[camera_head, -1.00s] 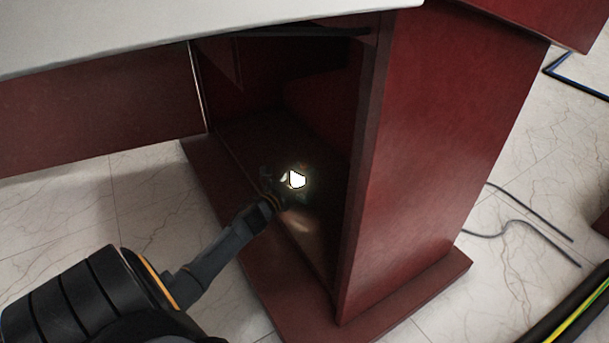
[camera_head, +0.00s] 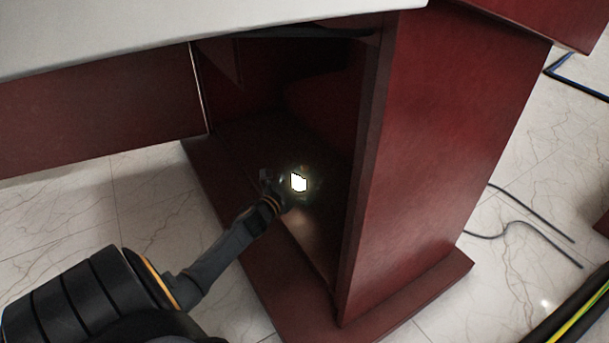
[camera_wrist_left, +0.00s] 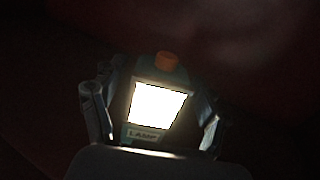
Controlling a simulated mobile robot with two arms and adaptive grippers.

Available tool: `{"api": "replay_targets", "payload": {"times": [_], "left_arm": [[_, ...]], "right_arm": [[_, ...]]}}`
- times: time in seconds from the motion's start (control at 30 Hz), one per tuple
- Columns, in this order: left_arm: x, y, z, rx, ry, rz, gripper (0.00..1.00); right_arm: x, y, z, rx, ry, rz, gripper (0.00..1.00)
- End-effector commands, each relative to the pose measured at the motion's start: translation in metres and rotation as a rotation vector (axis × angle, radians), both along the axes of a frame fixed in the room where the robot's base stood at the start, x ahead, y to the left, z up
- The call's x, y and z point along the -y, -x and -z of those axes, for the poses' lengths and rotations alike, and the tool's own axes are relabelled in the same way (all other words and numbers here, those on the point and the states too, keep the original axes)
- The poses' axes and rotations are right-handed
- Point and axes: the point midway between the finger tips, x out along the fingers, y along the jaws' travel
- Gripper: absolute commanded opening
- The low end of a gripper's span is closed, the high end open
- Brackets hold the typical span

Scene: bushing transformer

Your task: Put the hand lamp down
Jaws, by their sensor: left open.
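The hand lamp (camera_head: 299,183) is lit and sits low inside the dark open compartment of the red wooden desk pedestal. In the left wrist view the lamp (camera_wrist_left: 156,105) shows a bright white panel, an orange knob on top and a "LAMP" label. My left gripper (camera_head: 284,183) reaches into the compartment at the lamp. In the wrist view its two fingers (camera_wrist_left: 153,118) are open, one on each side of the lamp. The dark picture does not show clearly whether they touch it. The lamp's underside is hidden. My right gripper is not in view.
The pedestal's right side panel (camera_head: 440,150) stands close to the lamp. A pale tabletop (camera_head: 200,25) overhangs the compartment. The pedestal's base ledge (camera_head: 275,300) runs along the front. Cables (camera_head: 530,232) lie on the marble floor at right.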

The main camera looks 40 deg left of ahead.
Motion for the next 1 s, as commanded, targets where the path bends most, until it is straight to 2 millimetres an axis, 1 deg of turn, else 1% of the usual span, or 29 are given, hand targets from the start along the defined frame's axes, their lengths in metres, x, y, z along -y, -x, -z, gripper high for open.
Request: {"api": "replay_targets", "payload": {"times": [0.03, 0.17, 0.2, 0.4, 0.5, 0.6, 0.7, 1.0], "left_arm": [[0.002, 0.009, -0.001, -0.005, 0.005, 0.001, 0.74], [0.005, 0.035, -0.003, -0.007, 0.005, -0.001, 0.74], [0.006, 0.044, -0.003, -0.006, 0.006, -0.002, 0.74], [0.01, 0.086, -0.002, -0.006, 0.004, -0.002, 0.74], [0.012, 0.1, -0.002, -0.004, 0.003, -0.002, 0.74], [0.013, 0.109, -0.001, -0.002, 0.001, -0.001, 0.74], [0.013, 0.114, 0.0, -0.003, 0.0, -0.001, 0.74], [0.013, 0.115, 0.001, -0.002, 0.0, -0.001, 0.74]], "right_arm": [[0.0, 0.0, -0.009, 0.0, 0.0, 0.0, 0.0], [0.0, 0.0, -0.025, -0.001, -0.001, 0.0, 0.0], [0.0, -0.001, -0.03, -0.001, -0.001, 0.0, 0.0], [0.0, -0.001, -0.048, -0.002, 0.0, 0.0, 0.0], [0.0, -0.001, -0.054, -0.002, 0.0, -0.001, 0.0], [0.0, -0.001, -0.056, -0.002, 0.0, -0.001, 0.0], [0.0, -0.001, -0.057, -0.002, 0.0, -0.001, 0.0], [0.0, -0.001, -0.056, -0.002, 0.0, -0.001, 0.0]]}}
